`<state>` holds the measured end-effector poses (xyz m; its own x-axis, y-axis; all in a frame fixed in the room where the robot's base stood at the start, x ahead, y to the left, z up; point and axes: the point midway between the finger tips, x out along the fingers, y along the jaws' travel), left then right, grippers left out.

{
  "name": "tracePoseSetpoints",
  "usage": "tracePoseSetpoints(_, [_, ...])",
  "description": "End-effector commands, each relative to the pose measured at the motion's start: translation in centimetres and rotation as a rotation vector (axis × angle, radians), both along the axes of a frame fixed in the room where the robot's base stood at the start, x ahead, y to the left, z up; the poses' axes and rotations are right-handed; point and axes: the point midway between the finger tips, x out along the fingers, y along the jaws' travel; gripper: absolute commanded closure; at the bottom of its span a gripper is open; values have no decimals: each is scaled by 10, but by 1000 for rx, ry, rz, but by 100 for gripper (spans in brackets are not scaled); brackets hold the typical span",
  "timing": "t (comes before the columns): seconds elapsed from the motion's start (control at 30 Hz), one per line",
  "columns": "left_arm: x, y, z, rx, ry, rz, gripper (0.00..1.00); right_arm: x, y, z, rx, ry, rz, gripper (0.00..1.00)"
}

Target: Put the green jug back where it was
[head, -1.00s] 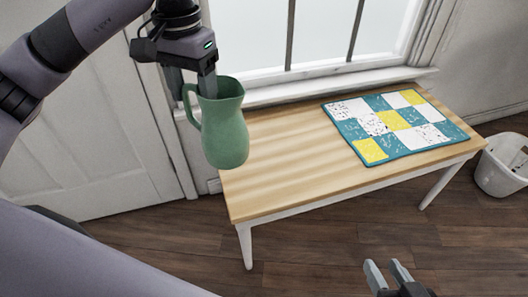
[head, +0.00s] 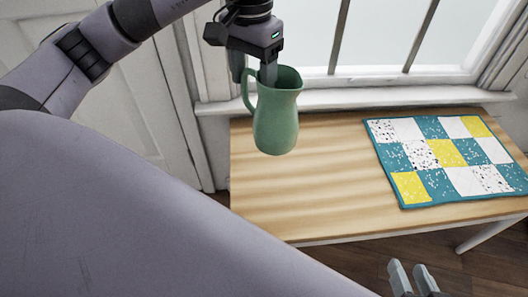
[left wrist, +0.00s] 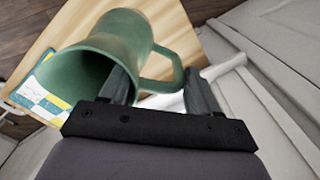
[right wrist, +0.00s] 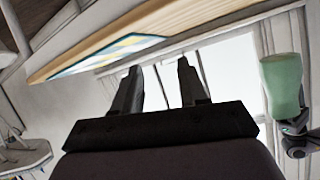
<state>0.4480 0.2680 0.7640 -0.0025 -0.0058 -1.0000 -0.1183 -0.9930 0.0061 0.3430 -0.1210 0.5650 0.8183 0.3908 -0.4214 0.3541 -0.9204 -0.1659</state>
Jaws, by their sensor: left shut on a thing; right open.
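The green jug (head: 276,116) hangs upright from my left gripper (head: 254,76) in the head view, in front of the left part of the wooden table (head: 300,185). The gripper is shut on the jug near its rim and handle side. The left wrist view shows the jug (left wrist: 120,50) with its open mouth towards the camera and one finger at its wall. I cannot tell the exact height above the table. My right gripper (head: 414,280) is open and empty at the bottom of the head view. The jug (right wrist: 282,85) also shows at the right of the right wrist view.
A patchwork mat (head: 445,155) in teal, white and yellow lies on the table's right part. The table's left part looks bare. A window with a white sill (head: 340,100) stands behind the table. A white door (head: 110,110) is at the left.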

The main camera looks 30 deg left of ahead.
Motion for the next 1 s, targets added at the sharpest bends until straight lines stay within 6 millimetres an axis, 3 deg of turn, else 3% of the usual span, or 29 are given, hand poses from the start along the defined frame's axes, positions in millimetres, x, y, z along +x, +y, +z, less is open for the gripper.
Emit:
tracePoseSetpoints(0.03, [-1, 1, -19, 1, 4, 1, 94, 2, 3, -5, 18, -2, 4, 57])
tracePoseSetpoints(0.1, [-1, 0, -37, 0, 3, 1, 94, 3, 7, -6, 43, -1, 11, 57])
tracePoseSetpoints(0.4, [-1, 0, -105, 0, 2, 0, 94, 7, 22, -9, 141, 5, 41, 57])
tracePoseSetpoints(0.7, [0, 0, -128, 0, -1, 1, 94, 8, 28, -8, 179, 7, 54, 57])
tracePoseSetpoints(1.0, [0, 0, -165, 1, -1, 1, 94, 9, 27, -10, 167, -25, 54, 57])
